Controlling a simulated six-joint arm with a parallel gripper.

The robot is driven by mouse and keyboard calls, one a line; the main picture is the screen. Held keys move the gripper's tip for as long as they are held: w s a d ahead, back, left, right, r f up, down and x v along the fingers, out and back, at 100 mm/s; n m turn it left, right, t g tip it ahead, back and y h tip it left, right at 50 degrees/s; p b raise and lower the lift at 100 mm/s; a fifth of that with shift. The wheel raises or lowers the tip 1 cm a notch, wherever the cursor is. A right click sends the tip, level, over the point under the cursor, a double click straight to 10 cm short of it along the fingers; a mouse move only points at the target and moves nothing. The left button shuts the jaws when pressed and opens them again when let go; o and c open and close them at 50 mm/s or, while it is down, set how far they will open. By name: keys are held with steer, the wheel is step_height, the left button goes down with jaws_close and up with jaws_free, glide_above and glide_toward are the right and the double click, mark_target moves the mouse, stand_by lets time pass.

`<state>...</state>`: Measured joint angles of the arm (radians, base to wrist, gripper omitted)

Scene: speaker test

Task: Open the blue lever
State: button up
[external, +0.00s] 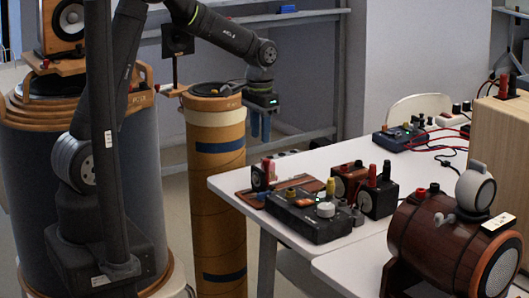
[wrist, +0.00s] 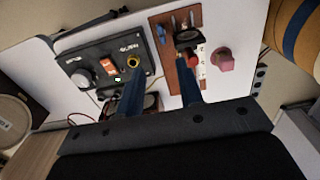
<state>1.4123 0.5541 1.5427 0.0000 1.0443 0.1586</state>
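My gripper (external: 260,135) hangs with its blue fingers pointing down, left of and above the white table. In the wrist view my gripper (wrist: 160,72) has its two fingers apart with nothing held between them. A brown board (wrist: 181,78) lies beyond the fingertips, partly behind the right finger. A small bluish upright piece (wrist: 162,34) on this board may be the blue lever, but it is too small to tell. The board (external: 250,201) also shows at the table's left edge in the external view; no blue lever is clear there.
A black control box (external: 310,218) with an orange switch stands beside the board. A wooden barrel-shaped speaker (external: 440,240) is at front right. A tall brown column (external: 216,180) stands left of the table. Red-and-black cables cross the table's back.

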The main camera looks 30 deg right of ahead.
mark_target(261, 193)
step_height(261, 193, down, 17)
steer(key=shift+r, duration=0.1)
stand_by(0.3)
jaws_close()
